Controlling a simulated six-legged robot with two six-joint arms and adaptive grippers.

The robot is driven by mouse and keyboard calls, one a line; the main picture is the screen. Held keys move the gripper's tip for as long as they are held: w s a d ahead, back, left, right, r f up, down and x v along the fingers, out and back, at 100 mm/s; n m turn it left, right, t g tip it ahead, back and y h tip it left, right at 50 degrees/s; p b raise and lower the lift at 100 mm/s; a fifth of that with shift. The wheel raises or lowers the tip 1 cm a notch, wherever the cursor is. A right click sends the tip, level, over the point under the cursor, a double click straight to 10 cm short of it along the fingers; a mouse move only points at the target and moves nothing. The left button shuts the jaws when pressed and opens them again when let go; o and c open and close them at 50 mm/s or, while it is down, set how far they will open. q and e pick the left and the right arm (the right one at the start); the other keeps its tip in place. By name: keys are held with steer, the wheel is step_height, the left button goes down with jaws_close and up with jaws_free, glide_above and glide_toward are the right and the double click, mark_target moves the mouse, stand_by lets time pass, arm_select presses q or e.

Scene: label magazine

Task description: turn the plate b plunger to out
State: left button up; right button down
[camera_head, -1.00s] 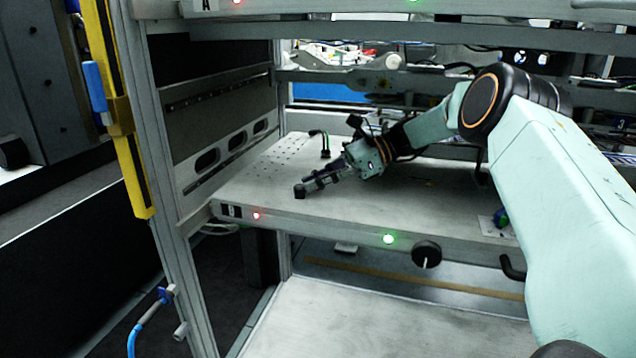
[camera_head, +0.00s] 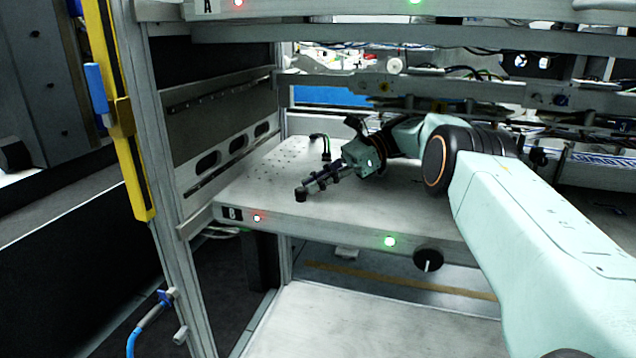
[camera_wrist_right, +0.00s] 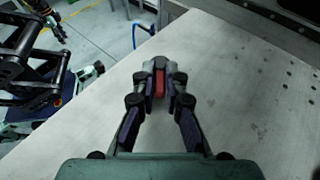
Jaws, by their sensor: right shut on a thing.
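Plate B (camera_head: 262,180) is a pale shelf with a black "B" label (camera_head: 232,214) at its front left corner. The plate B plunger (camera_head: 300,195) has a short dark knob and stands near the plate's front left edge. My right gripper (camera_head: 314,186) reaches it from the right, low over the plate. In the right wrist view the fingers (camera_wrist_right: 160,78) are closed around the plunger, with a red strip (camera_wrist_right: 159,82) showing between them. The plunger's lower part is hidden there.
The front edge carries a red light (camera_head: 257,218), a green light (camera_head: 390,241) and a black round knob (camera_head: 428,260). A dark bent fitting (camera_head: 325,148) stands behind my gripper. A yellow upright (camera_head: 124,130) stands left of the frame. Another shelf (camera_head: 330,30) hangs above.

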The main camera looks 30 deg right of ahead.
steer(key=shift+a+f, duration=0.15)
steer(key=shift+f, duration=0.1)
steer(key=c, duration=1.4)
jaws_free()
steer(key=shift+w, duration=0.1)
steer(key=shift+r, duration=0.15)
steer(key=shift+r, duration=0.15)
step_height(320, 180, up, 10)
steer(key=shift+f, duration=0.2)
